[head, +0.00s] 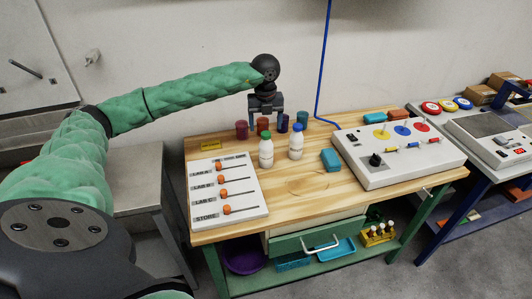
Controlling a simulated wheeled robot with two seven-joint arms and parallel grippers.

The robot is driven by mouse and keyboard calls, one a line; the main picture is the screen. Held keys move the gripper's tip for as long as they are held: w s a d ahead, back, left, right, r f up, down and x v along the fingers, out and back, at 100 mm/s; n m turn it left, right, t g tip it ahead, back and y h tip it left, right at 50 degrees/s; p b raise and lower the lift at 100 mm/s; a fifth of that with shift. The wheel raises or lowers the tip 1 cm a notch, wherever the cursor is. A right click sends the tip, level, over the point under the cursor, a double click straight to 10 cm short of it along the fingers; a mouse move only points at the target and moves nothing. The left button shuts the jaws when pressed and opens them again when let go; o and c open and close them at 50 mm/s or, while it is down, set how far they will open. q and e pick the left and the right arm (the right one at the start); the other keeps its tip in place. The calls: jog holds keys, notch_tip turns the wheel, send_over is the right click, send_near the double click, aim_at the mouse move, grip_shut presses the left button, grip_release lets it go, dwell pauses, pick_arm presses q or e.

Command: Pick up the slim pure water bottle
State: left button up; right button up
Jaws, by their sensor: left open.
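Two white bottles stand upright on the wooden table (300,182). My left gripper (267,109) is open and points down at the back of the table, above and behind the bottles, near the cups. Nothing shows between its fingers. My right gripper is not in view.
Several coloured cups, including a maroon cup (241,130) and a dark blue cup (283,124), stand behind the bottles. A white slider board (240,208) lies at left, a teal block (330,160) right of the bottles, and a control panel (385,165) further right. The front middle is clear.

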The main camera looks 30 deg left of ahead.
aim_at(266, 140)
pick_arm(q)
jog(key=n, duration=0.2)
jog(key=shift+n, duration=0.3)
jog(key=shift+f, duration=0.4)
jog(key=shift+f+p, duration=0.35)
jog(key=shift+p, duration=0.1)
jog(key=shift+f, duration=0.55)
notch_tip(266, 140, down, 4)
jog(key=p, duration=0.3)
jog(key=shift+w, duration=0.1)
jog(key=shift+f+p, duration=0.35)
jog(key=shift+f, duration=0.25)
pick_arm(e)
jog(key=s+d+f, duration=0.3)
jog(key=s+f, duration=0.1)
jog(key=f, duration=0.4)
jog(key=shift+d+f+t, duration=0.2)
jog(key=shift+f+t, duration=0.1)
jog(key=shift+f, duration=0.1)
pick_arm(q)
grip_shut()
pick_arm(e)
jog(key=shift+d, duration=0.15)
